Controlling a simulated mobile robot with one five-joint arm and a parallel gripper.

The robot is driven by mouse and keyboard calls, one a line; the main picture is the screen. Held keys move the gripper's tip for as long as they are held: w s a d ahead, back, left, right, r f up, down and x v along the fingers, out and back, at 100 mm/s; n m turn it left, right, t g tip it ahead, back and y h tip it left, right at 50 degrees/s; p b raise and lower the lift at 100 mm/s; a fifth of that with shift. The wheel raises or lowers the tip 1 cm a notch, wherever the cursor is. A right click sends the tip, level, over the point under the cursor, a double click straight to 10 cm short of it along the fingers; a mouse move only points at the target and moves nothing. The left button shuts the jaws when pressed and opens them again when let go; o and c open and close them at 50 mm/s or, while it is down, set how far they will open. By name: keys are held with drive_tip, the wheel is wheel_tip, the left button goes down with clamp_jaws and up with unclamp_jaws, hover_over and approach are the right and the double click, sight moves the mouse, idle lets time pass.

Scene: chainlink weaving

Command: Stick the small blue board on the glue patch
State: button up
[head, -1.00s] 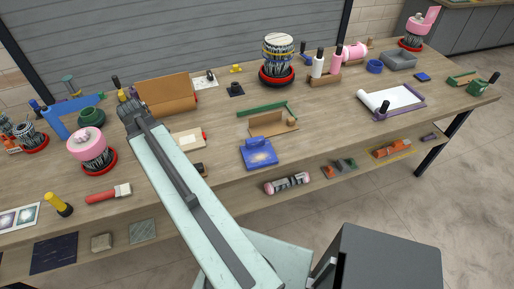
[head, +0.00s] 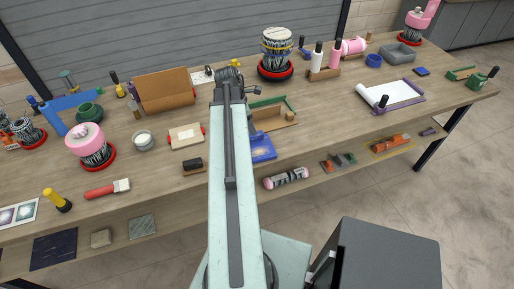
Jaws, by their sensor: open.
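A small flat blue square (head: 422,72), which may be the small blue board, lies at the far right of the table, in front of a grey tray. A larger blue slab (head: 264,148) lies at the table's front edge, partly hidden behind my arm; a pale mark shows on it, but I cannot tell whether that is the glue patch. My gripper (head: 232,80) is above the back middle of the table, left of the drum and far from the small blue square. It is open, with nothing seen in it.
A drum on a red ring (head: 277,55) stands right of my gripper. A brown and green angled piece (head: 272,115) lies behind the slab. White and pink bottles (head: 317,60) and a paper roll on a purple board (head: 397,96) are farther right.

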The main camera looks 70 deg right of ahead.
sight(257, 146)
drive_tip(key=b+x, duration=0.5)
drive_tip(key=shift+w+a+f, duration=0.1)
drive_tip(key=shift+w+f, duration=0.05)
drive_tip(key=shift+f, duration=0.05)
drive_tip(key=shift+r, duration=0.2)
clamp_jaws()
idle(0.9)
